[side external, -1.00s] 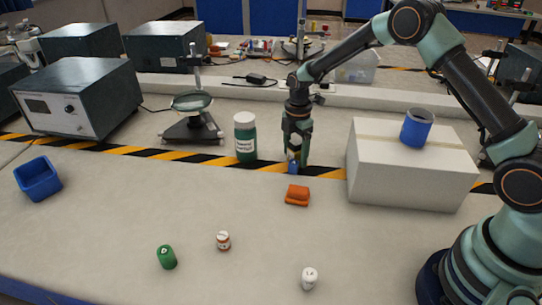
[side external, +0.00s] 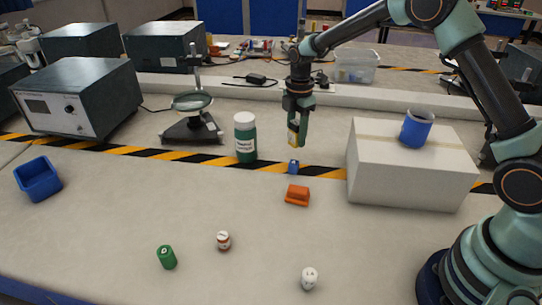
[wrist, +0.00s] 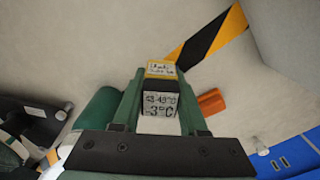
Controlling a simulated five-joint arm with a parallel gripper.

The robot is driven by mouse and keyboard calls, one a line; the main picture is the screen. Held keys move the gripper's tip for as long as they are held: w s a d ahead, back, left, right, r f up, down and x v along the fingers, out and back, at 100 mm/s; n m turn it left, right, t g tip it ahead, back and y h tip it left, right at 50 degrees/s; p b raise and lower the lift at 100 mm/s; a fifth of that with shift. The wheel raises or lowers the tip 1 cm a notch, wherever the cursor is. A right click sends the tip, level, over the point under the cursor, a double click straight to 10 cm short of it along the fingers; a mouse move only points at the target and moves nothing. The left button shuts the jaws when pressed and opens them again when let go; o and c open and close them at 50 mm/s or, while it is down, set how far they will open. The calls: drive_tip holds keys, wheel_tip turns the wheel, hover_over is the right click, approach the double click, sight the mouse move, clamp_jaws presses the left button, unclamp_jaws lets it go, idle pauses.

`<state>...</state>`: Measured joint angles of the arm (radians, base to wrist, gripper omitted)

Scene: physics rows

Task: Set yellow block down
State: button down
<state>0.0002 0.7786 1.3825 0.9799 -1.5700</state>
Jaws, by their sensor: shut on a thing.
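My gripper (side external: 297,143) is shut on the yellow block (side external: 293,126), which shows as a pale yellow patch between the fingers in the side view. In the wrist view, the yellow block (wrist: 161,69) sits between my green fingers, with a yellow band and a white face with printed text. My gripper hangs in the air, pointing down, with a gap to the table. A small blue block (side external: 293,167) stands on the table just below it. I do not see the blue block in the wrist view.
A green jar (side external: 245,143) with a white lid stands close left of my gripper. An orange block (side external: 297,195) lies in front. A white box (side external: 413,180) with a blue cup (side external: 416,130) on top stands to the right. The front-left table has free room around a blue bin (side external: 39,181).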

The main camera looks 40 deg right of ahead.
wheel_tip(320, 180, up, 13)
drive_tip(key=shift+f, duration=0.1)
drive_tip(key=shift+d+r, duration=0.1)
drive_tip(key=shift+r, duration=0.25)
drive_tip(key=m, duration=0.9)
hover_over(310, 150)
wheel_tip(310, 150, down, 19)
drive_tip(key=shift+f, duration=0.2)
drive_tip(key=shift+f, duration=0.15)
drive_tip(key=shift+c, duration=2.2)
unclamp_jaws()
